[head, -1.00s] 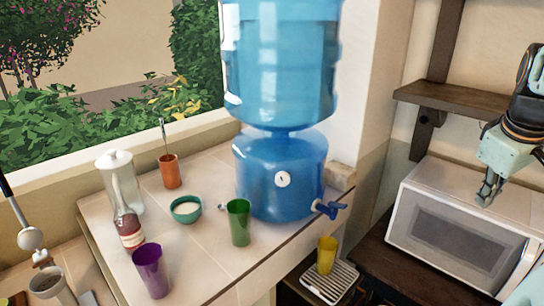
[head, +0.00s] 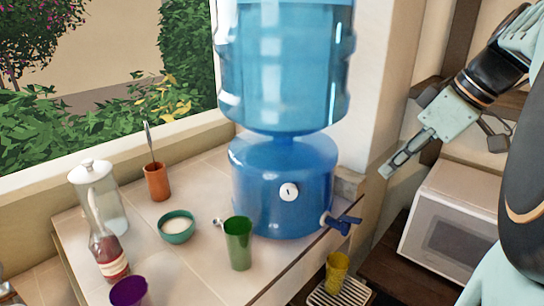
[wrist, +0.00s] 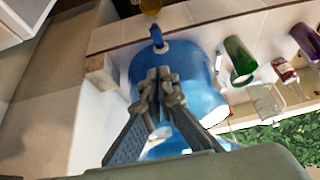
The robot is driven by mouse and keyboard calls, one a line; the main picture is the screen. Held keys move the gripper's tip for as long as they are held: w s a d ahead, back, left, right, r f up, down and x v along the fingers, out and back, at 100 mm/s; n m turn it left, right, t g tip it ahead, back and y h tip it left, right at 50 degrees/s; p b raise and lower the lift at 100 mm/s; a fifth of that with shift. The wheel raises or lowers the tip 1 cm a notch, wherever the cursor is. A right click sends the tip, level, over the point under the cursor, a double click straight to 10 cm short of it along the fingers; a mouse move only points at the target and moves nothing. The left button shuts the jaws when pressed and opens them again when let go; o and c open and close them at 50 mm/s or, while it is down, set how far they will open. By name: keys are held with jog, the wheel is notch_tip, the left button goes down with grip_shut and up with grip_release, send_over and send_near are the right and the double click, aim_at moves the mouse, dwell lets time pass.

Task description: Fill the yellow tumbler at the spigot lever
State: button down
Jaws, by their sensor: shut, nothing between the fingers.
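The yellow tumbler (head: 337,272) stands upright on a slatted drip tray (head: 356,294), below the blue spigot lever (head: 346,222) of the blue water dispenser (head: 262,200). Whether it holds water cannot be seen. My gripper (head: 388,172) is shut and empty, to the right of and above the lever, apart from it. In the wrist view my closed fingertips (wrist: 158,76) point toward the dispenser (wrist: 205,88), with the lever (wrist: 157,38) beyond them. The tumbler (wrist: 150,6) is cut off at the top edge there.
A green cup (head: 238,244), teal bowl (head: 177,228), purple cup (head: 129,291), sauce bottle (head: 108,252), glass jar (head: 105,195) and terracotta pot (head: 157,182) stand left of the dispenser. A white microwave (head: 465,205) and wooden shelf (head: 425,92) are at right.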

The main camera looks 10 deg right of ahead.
jog(key=shift+f, duration=0.1)
send_over(353, 219)
jog(key=f, duration=0.9)
jog(key=shift+s+d, duration=0.25)
jog(key=shift+s, duration=0.05)
jog(key=shift+s+d+f+p, duration=0.15)
jog(key=shift+s+f+p, duration=0.05)
jog(key=shift+f, duration=0.4)
jog(key=shift+s+d+f+p, duration=0.15)
jog(key=shift+f+p, duration=0.05)
jog(key=shift+f, duration=0.35)
jog(key=shift+s+d+f, duration=0.1)
jog(key=shift+f, duration=0.5)
